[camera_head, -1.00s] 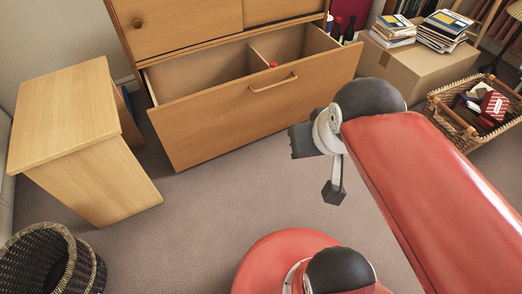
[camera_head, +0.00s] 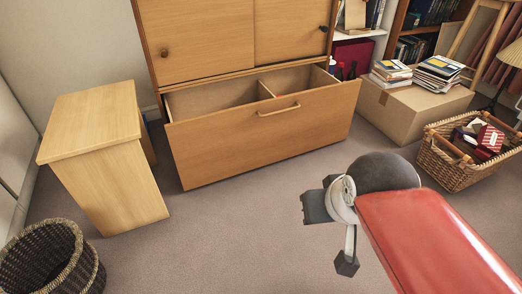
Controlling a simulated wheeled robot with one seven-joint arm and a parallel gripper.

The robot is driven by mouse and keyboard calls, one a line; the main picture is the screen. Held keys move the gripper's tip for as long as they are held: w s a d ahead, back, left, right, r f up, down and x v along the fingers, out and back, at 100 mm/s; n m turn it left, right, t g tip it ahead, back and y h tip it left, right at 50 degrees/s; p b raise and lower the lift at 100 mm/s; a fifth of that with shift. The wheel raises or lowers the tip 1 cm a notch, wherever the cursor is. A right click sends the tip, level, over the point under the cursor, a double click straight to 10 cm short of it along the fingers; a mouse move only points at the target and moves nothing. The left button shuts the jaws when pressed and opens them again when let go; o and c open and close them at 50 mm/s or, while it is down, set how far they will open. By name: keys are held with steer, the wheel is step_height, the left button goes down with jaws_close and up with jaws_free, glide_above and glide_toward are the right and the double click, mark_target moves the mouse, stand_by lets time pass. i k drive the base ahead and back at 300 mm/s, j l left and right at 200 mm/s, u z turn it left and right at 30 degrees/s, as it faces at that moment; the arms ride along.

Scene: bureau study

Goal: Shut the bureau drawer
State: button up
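The bureau drawer (camera_head: 262,134) is the wide wooden bottom drawer of the bureau (camera_head: 207,40). It stands pulled out, with its open top and an inner divider showing. Its light bar handle (camera_head: 279,109) is on the front panel. My gripper (camera_head: 331,230) hangs below and to the right of the drawer front, apart from it, at the end of my red arm.
A small wooden side table (camera_head: 98,130) stands left of the drawer, with a dark wicker basket (camera_head: 45,262) in front. A cardboard box (camera_head: 405,113) with books stands to the right, near a wicker crate (camera_head: 452,168) of items. The carpet before the drawer is clear.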

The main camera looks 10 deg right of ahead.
mark_target(216, 132)
steer(key=i+j+u, duration=0.25)
steer(key=j, duration=0.25)
steer(key=i+j+u, duration=0.3)
steer(key=i+j, duration=0.05)
steer(key=j, duration=0.1)
